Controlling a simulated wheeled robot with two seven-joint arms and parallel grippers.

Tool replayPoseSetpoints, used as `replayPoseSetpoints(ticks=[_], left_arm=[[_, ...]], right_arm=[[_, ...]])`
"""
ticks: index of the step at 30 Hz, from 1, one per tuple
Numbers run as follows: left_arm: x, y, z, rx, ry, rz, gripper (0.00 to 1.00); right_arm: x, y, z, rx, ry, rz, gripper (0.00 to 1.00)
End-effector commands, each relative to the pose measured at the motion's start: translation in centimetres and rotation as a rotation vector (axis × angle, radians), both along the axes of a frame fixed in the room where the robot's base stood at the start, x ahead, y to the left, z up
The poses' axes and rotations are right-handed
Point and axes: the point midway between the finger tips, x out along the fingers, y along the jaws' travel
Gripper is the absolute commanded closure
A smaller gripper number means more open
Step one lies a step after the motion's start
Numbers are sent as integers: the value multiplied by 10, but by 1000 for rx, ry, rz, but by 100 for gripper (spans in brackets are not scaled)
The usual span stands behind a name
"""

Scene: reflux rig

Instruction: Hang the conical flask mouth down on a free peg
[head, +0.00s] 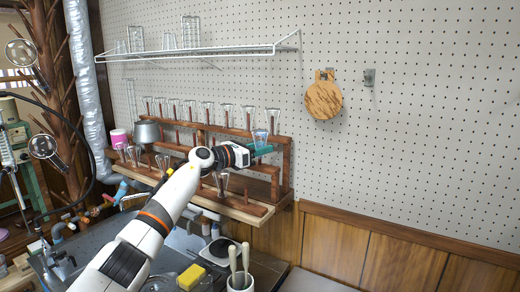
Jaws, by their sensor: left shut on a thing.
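My left gripper (264,151) is at the right part of the wooden peg rack (287,165), shut on a small clear, bluish glass, which I take for the conical flask (260,136). The flask shows just above the teal fingers; its lower part is hidden by them, and I cannot tell whether it touches a peg. Several similar flasks (226,116) hang wide end up along the rack's top row. Bare pegs (177,137) show on the rack, some partly hidden by my left arm. My right gripper is out of view.
A white wire shelf (200,52) with glassware is above the rack. A round wooden board (323,98) hangs on the pegboard at right. Below are a sink, a yellow sponge (191,276) and a white pot with utensils (240,283).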

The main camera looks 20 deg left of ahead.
Motion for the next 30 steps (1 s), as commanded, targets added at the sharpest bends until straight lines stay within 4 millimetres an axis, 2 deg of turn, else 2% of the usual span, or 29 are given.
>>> replayPoseSetpoints(ticks=[18,28,29,30], left_arm=[[0,0,-17,0,0,0,88],[0,0,-18,0,0,0,88],[0,0,-18,0,0,0,60],[0,0,-18,0,0,0,54]], right_arm=[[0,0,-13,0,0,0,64],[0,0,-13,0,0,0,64],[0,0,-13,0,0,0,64],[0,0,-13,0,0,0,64]])
